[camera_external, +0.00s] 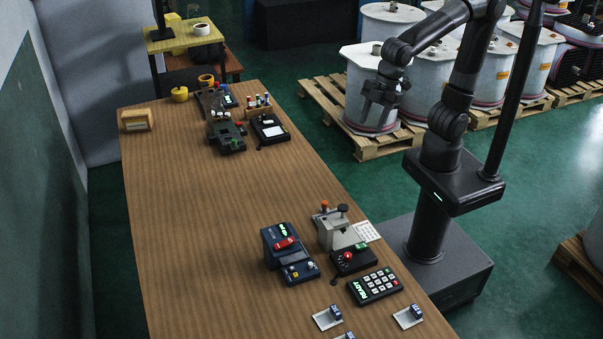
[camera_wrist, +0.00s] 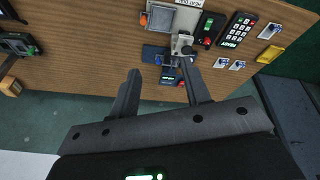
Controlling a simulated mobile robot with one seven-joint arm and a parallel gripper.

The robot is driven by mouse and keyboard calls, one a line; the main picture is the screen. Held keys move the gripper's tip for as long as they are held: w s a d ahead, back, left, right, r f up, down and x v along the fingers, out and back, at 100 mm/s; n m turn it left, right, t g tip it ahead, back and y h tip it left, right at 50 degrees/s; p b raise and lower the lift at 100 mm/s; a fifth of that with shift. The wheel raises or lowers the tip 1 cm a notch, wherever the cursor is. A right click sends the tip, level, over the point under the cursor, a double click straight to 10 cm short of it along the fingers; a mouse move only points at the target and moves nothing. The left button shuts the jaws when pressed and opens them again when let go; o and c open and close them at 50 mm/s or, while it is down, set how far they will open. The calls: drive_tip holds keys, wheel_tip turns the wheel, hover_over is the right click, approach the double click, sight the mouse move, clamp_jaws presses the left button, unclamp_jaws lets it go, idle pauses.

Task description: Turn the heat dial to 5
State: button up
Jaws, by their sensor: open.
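My gripper (camera_external: 380,92) is raised in the air to the right of the wooden table, apart from everything on it. In the wrist view its two fingers (camera_wrist: 160,68) are spread with nothing between them. A white label (camera_wrist: 188,3) at the top edge of the wrist view seems to read "HEAT", partly cut off. It lies near a grey press-like device (camera_external: 330,230), also in the wrist view (camera_wrist: 182,43). A dark blue device (camera_external: 270,247) with a lit display and a red part stands left of it. The heat dial's scale and setting are too small to read.
On the table (camera_external: 200,220) are a black keypad (camera_external: 375,286), a box with a red knob (camera_external: 347,260) and small white plates (camera_external: 327,318). More devices (camera_external: 228,137) stand at the far end. White drums (camera_external: 367,85) on pallets stand behind. The table's middle is clear.

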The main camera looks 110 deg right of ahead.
drive_tip(key=w+a+f+n+g, duration=0.2)
drive_tip(key=w+a+f+n, duration=0.2)
drive_tip(key=w+a+f, duration=0.45)
drive_tip(key=n+g, duration=0.2)
drive_tip(key=n, duration=0.3)
approach(348, 255)
drive_tip(key=shift+h, duration=0.3)
drive_tip(key=f, duration=0.8)
drive_tip(key=shift+s+a+f, duration=0.15)
drive_tip(key=shift+a+f, duration=0.05)
drive_tip(key=shift+c, duration=0.3)
clamp_jaws()
